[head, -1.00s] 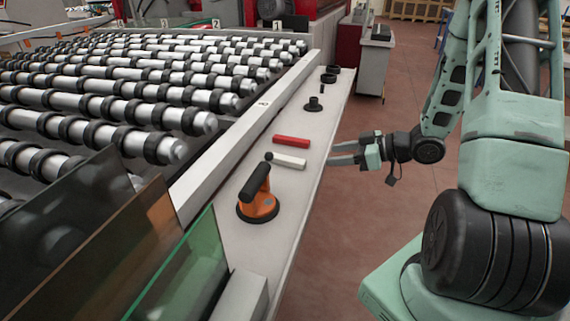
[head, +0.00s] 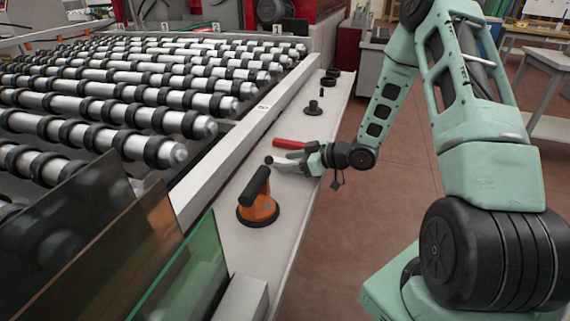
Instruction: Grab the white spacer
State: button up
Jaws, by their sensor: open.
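The white spacer (head: 279,160) lies on the pale ledge (head: 240,200), just behind the orange suction cup. It is mostly hidden by my gripper (head: 284,161), which reaches in from the right. The gripper's fingers are open and lie around or just over the spacer; I cannot tell if they touch it. A red spacer (head: 289,144) lies right behind the gripper, close to its far finger.
An orange suction cup with a black handle (head: 258,205) stands nearer on the ledge. Black fittings (head: 313,108) stand farther back. A roller conveyor (head: 130,120) and glass sheets (head: 180,270) are at left.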

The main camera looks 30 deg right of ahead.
jog(key=shift+w+a+f, duration=0.1)
jog(key=shift+w, duration=0.05)
jog(key=c, duration=1.1)
jog(key=shift+o, duration=0.2)
